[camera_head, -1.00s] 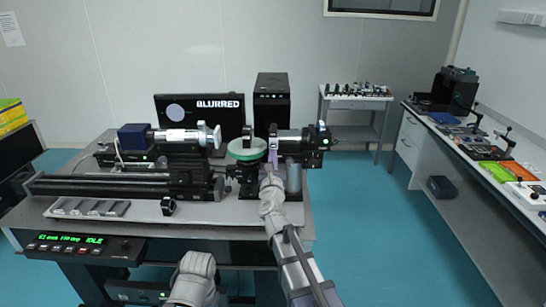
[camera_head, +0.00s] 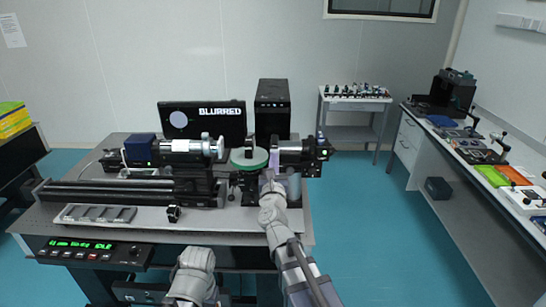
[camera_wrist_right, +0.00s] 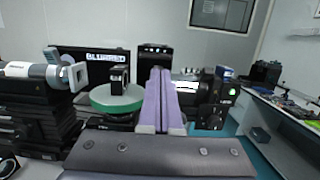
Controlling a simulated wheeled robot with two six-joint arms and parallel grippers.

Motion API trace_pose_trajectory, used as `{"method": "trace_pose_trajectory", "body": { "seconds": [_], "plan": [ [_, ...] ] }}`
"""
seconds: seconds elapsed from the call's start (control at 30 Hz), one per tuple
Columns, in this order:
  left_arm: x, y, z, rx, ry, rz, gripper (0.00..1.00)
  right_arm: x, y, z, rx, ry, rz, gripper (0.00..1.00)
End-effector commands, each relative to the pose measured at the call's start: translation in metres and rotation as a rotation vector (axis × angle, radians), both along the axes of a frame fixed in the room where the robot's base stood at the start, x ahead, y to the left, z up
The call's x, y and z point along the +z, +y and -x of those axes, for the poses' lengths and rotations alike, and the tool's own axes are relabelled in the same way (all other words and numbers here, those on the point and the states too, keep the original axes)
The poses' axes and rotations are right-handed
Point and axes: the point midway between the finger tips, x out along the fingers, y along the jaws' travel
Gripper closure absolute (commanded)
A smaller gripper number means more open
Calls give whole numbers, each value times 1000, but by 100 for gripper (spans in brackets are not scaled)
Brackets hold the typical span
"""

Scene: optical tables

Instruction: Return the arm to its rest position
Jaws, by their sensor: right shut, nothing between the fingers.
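My right gripper (camera_head: 268,172) reaches over the optical table (camera_head: 240,222) from the front. In the right wrist view its two purple fingers (camera_wrist_right: 158,98) lie side by side, shut with nothing between them. The fingers point toward the gap between the green round stage (camera_head: 249,158) and the black-and-silver optical unit (camera_head: 300,152) to its right. I cannot tell whether they touch either one. The green stage (camera_wrist_right: 116,98) shows just left of the fingers in the right wrist view. Part of my left arm (camera_head: 194,275) shows at the bottom; its gripper is not in view.
A lens barrel unit (camera_head: 185,147) and long black rails (camera_head: 110,192) stand at left. A monitor (camera_head: 203,120) reads "BLURRED". A control box (camera_head: 95,251) hangs at the front edge. A side bench (camera_head: 440,155) stands at right, with open blue floor (camera_head: 365,230) between.

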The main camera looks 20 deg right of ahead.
Motion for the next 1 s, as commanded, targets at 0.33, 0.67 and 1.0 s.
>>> {"method": "trace_pose_trajectory", "body": {
  "seconds": [0.33, 0.67, 1.0],
  "plan": [
    [6, 0, 0, 0, 0, 0, 50, 6, 1, 5, -1, 0, 0, 100],
    [6, 0, 0, 0, 0, 0, 50, -20, 47, 0, 171, 193, 440, 100],
    [7, 0, 0, 0, 0, 0, 50, -153, 112, 59, 775, 542, 1701, 100]
  ]
}}
